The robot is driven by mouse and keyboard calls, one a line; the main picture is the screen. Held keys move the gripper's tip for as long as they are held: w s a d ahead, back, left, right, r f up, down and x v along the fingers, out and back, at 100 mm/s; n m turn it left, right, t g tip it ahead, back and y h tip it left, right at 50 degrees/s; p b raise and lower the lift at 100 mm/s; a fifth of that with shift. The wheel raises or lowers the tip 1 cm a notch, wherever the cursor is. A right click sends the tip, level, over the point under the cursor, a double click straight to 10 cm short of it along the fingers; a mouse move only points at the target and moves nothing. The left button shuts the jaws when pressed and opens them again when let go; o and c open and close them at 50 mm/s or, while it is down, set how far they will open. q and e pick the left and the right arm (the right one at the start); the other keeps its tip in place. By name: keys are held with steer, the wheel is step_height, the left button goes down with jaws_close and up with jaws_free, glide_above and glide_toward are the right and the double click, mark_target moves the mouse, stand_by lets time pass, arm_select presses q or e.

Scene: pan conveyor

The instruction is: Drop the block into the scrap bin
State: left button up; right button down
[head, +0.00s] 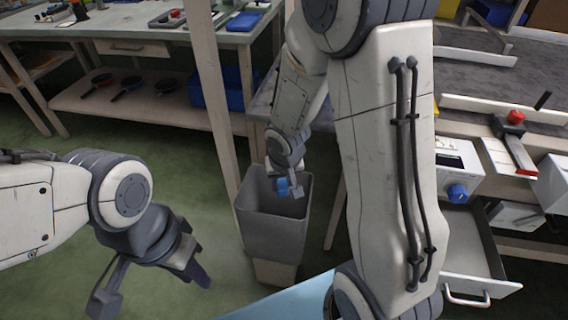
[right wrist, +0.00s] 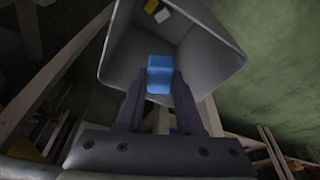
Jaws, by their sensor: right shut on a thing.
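The blue block (right wrist: 160,74) is held between the fingers of my right gripper (right wrist: 158,98) in the right wrist view. In the right wrist view the bin (right wrist: 215,50) opens around and beyond the block, with a yellow and a white piece inside. My left gripper (head: 190,268) is at lower left over the floor, away from the bin; its jaw gap is unclear.
A workbench (head: 130,27) with pans on its lower shelf stands at the back left. A wooden post (head: 212,100) rises beside the bin. An open drawer (head: 465,250) and a control box (head: 455,165) are at the right. Green floor is free left of the bin.

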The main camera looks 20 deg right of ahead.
mark_target(280, 180)
steer(key=shift+w+a+r+m+h+p, duration=0.15)
steer(key=shift+r+m+h+p, duration=0.25)
steer(key=shift+m, duration=0.7)
steer(key=m+p, duration=0.1)
steer(key=r+m, duration=0.1)
steer(key=m, duration=0.1)
steer(key=shift+w+r+g+h+p, duration=0.2)
steer(key=shift+w+g+h+p, duration=0.1)
steer(key=shift+w+p, duration=0.1)
steer(key=m, duration=0.2)
steer(key=w+r+m+p, duration=0.1)
steer(key=shift+d+g+h, duration=0.3)
steer(key=shift+d, duration=0.05)
steer(key=shift+w+m, duration=0.1)
steer(key=shift+m, duration=0.4)
step_height(280, 180, down, 6)
steer(key=b, duration=0.4)
steer(key=shift+b, duration=0.3)
steer(key=shift+c, duration=2.3)
jaws_free()
